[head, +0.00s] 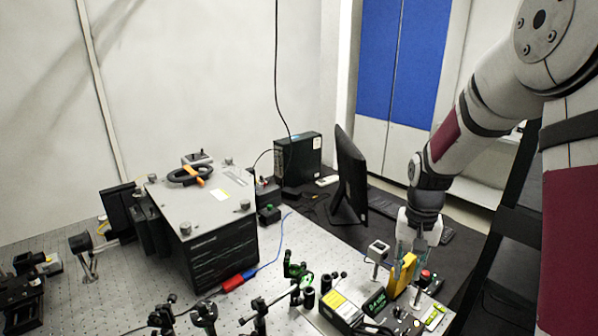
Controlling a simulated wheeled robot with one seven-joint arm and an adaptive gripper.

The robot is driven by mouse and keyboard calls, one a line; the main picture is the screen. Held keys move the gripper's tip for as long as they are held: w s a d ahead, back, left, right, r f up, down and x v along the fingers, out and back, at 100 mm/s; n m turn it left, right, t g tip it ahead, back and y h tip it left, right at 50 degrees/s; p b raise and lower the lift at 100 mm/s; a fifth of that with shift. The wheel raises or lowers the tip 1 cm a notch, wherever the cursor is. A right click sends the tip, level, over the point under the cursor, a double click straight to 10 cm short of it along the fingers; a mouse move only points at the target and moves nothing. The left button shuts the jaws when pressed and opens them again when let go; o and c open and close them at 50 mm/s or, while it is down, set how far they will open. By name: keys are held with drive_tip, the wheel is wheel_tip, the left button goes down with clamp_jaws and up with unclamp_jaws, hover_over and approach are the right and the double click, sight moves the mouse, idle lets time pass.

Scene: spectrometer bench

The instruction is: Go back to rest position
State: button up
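My gripper (412,248) points down at the right front of the bench, at the end of my arm coming from the upper right. Its fingertips are close to an upright yellow piece (402,275) among the small instruments. The fingers are small and partly merge with this piece, so I cannot tell whether they touch it, hold it or stand apart.
A red-topped post (424,279), a white-topped post (378,250) and a black-and-white box (341,311) crowd around my gripper. A monitor (350,180) stands behind it. A large grey-topped instrument (215,192) sits left on the perforated bench (305,240).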

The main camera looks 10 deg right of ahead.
drive_tip(key=s+a+r+n+t, duration=0.1)
drive_tip(key=s+a+r, duration=0.3)
drive_tip(key=r, duration=0.3)
drive_tip(key=s+a+r+n+t, duration=0.2)
drive_tip(key=s+a+r, duration=0.15)
drive_tip(key=r, duration=0.35)
drive_tip(key=s+a+r+n+t, duration=0.1)
drive_tip(key=s+a+r, duration=0.1)
drive_tip(key=s, duration=0.4)
drive_tip(key=s+a+r+n+t, duration=0.1)
drive_tip(key=s+a+r, duration=0.1)
drive_tip(key=s, duration=0.5)
drive_tip(key=shift+a+r+n+t+b, duration=0.3)
drive_tip(key=shift+r+b, duration=0.15)
drive_tip(key=shift+r, duration=0.15)
